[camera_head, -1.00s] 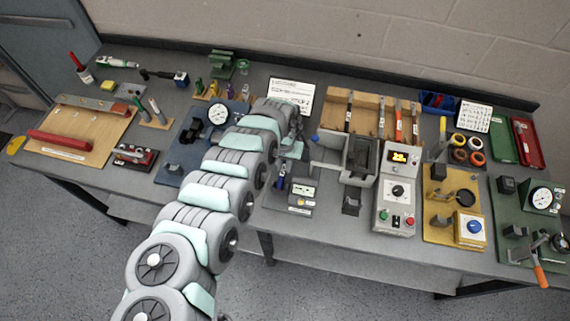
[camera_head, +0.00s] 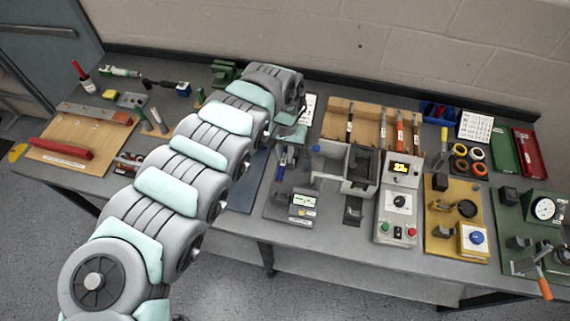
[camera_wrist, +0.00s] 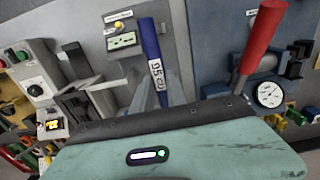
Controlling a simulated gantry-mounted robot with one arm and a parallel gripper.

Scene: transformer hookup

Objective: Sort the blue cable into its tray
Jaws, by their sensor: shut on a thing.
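In the wrist view a blue cable (camera_wrist: 151,42), a straight rod with a white label band, stands between the fingers of my gripper (camera_wrist: 160,92). My gripper is shut on it, near the label. In the head view my arm hides most of the grip, and I cannot clearly tell the held cable from blue parts below my wrist. A small blue tray (camera_head: 438,110) with a red item sits at the back right. A green tray (camera_head: 502,150) and a red tray (camera_head: 528,147) lie side by side to its right.
A wooden rack (camera_head: 368,112) with several labelled cables stands at the back, right of my wrist. A vise-like fixture (camera_head: 345,168) and a grey meter box (camera_head: 399,200) stand in front. Coloured tape rings (camera_head: 477,153) lie near the trays. A red handle (camera_wrist: 262,40) rises close to my gripper.

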